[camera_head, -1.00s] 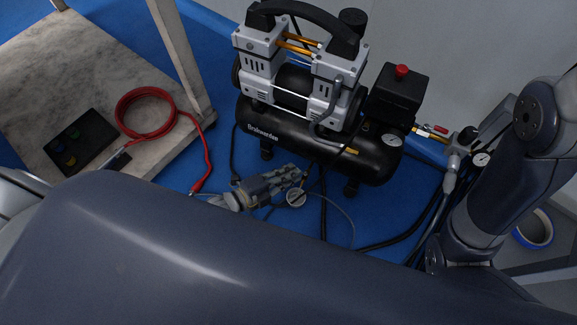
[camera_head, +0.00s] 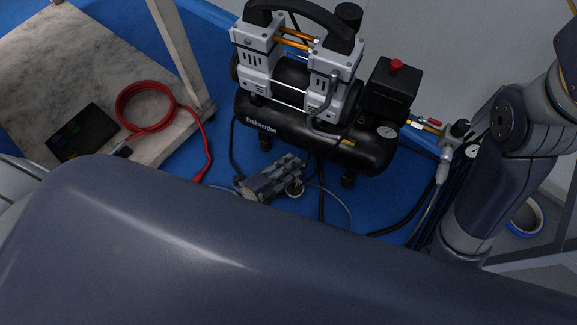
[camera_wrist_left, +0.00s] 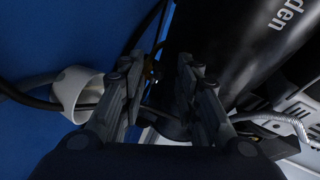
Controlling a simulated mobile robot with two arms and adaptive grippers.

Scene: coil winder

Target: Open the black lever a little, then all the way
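The black compressor (camera_head: 310,133) with its two silver pump heads stands on the blue floor. In the left wrist view, the fingers of my left gripper (camera_wrist_left: 158,75) stand apart, with a clear gap between the tips. A dark piece (camera_wrist_left: 165,122) shows between and behind the fingers; I cannot tell for sure that it is the black lever. The head view does not show the lever clearly. My right gripper is out of view.
A hose fitting with a gauge (camera_head: 472,151) is at the right, close to my right arm. A wooden platform (camera_head: 62,70) at the left bears a red cable (camera_head: 150,127) and a black box (camera_head: 83,132). Hoses and cables lie on the blue floor.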

